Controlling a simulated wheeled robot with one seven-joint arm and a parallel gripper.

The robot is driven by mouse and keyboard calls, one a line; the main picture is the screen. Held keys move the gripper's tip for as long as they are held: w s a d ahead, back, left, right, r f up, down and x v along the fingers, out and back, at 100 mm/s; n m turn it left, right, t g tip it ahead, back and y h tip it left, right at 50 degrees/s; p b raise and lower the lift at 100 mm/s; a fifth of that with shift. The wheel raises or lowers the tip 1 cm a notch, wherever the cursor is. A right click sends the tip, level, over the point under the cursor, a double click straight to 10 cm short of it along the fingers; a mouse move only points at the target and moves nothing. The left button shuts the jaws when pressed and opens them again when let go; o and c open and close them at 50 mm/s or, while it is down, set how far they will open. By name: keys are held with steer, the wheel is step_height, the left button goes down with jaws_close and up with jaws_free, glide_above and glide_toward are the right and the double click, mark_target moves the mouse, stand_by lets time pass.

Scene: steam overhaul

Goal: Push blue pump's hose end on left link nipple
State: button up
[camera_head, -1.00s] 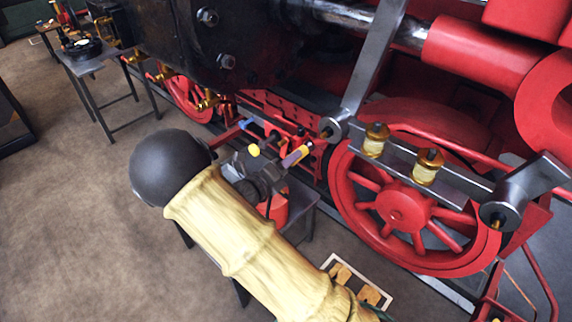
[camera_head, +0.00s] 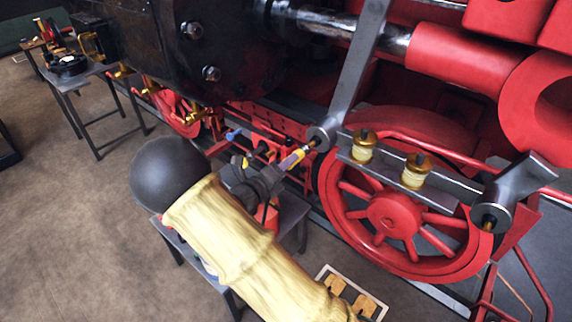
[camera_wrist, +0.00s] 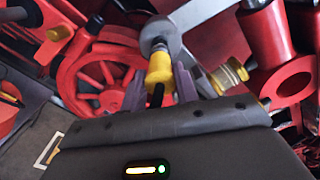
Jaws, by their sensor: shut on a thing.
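My gripper (camera_head: 283,166) is shut on the hose end, a yellow sleeve (camera_head: 293,158) that points up and right at the left link. In the wrist view the yellow hose end (camera_wrist: 160,68) sits between my fingers (camera_wrist: 160,84), with black hose behind it. The left link (camera_head: 348,85) is a grey bar ending in a round boss. I cannot tell whether the sleeve touches or covers the nipple. The blue pump is not clearly seen; my arm hides much behind it.
Two brass-capped oil cups (camera_head: 363,146) stand on a bar right of the link. Below is a red spoked wheel (camera_head: 395,213). The right link's boss (camera_head: 490,219) also has a brass nipple. A small grey table (camera_head: 292,212) stands behind my arm. Floor at left is open.

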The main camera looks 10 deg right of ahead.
steer(key=shift+p+x, duration=0.35)
steer(key=shift+x, duration=1)
steer(key=shift+w+d, duration=0.15)
steer(key=shift+d, duration=0.05)
steer(key=o, duration=1.2)
steer(key=shift+s+a+f, duration=0.1)
steer(key=shift+s+a, duration=0.15)
steer(key=shift+a, duration=0.2)
steer(key=b+v, duration=0.4)
steer(key=v, duration=1.2)
steer(key=shift+s+a+b, duration=0.1)
steer(key=shift+b, duration=0.3)
